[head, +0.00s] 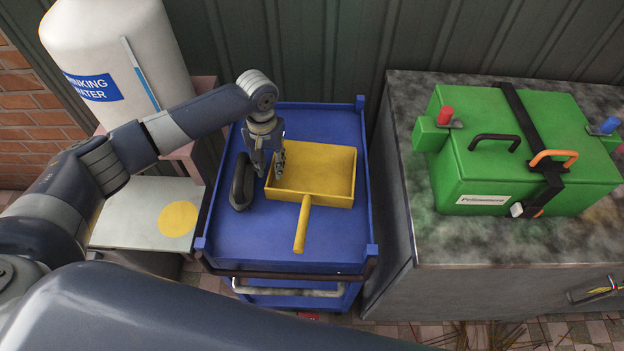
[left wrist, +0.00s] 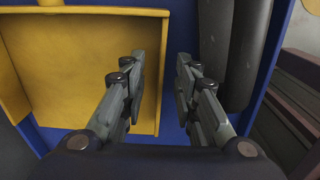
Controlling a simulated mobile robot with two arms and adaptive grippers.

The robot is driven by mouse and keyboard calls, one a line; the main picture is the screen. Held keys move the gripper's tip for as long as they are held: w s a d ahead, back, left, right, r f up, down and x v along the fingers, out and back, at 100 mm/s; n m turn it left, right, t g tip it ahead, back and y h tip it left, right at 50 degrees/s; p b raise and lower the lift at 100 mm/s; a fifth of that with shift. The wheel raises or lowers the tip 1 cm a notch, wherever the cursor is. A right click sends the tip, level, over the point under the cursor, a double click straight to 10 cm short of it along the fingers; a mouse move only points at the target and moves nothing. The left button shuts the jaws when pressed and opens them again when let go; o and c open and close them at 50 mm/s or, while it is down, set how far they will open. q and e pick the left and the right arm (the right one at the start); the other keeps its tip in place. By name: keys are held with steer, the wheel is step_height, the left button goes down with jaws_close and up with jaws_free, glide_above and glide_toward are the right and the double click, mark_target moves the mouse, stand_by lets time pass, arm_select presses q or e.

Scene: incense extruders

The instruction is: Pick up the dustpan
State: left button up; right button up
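The yellow dustpan (head: 330,168) lies on the blue cart top, its handle pointing toward me. My left gripper (head: 271,172) is at the dustpan's left side wall, pointing down. In the left wrist view the gripper (left wrist: 161,60) is open, with a clear gap between its fingers. The left edge of the dustpan (left wrist: 75,65) runs through that gap, with one finger over the pan side and the other outside it. I cannot tell whether either finger touches the wall. My right gripper is not in view.
A black oblong object (head: 242,183) lies on the blue cart (head: 250,238) just left of my gripper. A green case (head: 480,160) stands on a grey cabinet (head: 450,245) to the right. A white water tank (head: 140,35) is at the back left. The cart has raised edges.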

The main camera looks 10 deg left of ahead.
arm_select(q)
step_height(320, 180, down, 3)
steer(key=shift+s+a+r, duration=0.1)
steer(key=shift+s+r, duration=0.05)
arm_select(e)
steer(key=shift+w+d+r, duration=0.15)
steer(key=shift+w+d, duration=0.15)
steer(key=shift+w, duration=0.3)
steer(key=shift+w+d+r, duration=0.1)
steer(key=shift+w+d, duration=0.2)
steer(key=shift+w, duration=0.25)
arm_select(q)
jaws_close()
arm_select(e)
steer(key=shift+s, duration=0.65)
arm_select(q)
steer(key=shift+r, duration=0.1)
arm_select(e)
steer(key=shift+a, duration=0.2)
